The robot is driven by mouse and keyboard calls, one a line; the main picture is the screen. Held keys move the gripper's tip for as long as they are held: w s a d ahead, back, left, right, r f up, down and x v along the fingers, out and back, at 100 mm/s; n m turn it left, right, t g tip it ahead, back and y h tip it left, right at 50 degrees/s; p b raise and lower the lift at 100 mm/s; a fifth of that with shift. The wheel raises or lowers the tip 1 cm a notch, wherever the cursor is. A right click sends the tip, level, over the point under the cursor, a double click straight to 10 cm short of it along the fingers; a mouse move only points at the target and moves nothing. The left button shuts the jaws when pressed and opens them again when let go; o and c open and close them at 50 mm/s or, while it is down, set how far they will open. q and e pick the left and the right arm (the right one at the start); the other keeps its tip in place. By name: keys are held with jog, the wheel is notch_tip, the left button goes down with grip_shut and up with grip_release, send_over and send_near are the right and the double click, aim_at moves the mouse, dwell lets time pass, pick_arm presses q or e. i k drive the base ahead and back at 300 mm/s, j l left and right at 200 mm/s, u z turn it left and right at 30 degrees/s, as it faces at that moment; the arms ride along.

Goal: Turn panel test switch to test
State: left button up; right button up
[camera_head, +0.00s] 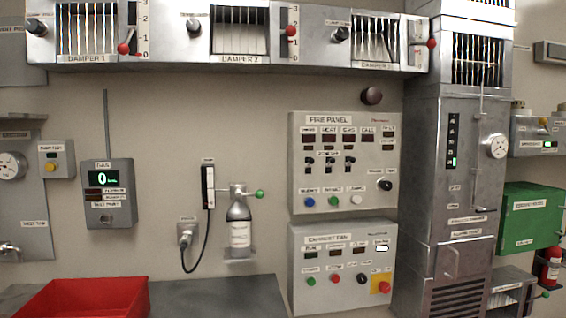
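The fire panel (345,120) is a grey box on the wall, right of the middle of the picture. A black rotary knob (385,185) sits at its lower right under a small label. The label is too small to read, so I cannot tell for sure that it is the panel test switch, nor which way it points. Small black toggles (335,163) sit mid-panel. Blue, green and white buttons (334,201) line the bottom row. Neither of my grippers is in view.
Below is the exhaust fan panel (343,240) with a red button on a yellow plate. A tall grey cabinet (425,170) stands close on the right. A bottle (240,225) is on the wall to the left. A red bin (85,298) is at the lower left.

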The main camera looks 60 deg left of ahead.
aim_at(386, 185)
jog(key=u, duration=1.6)
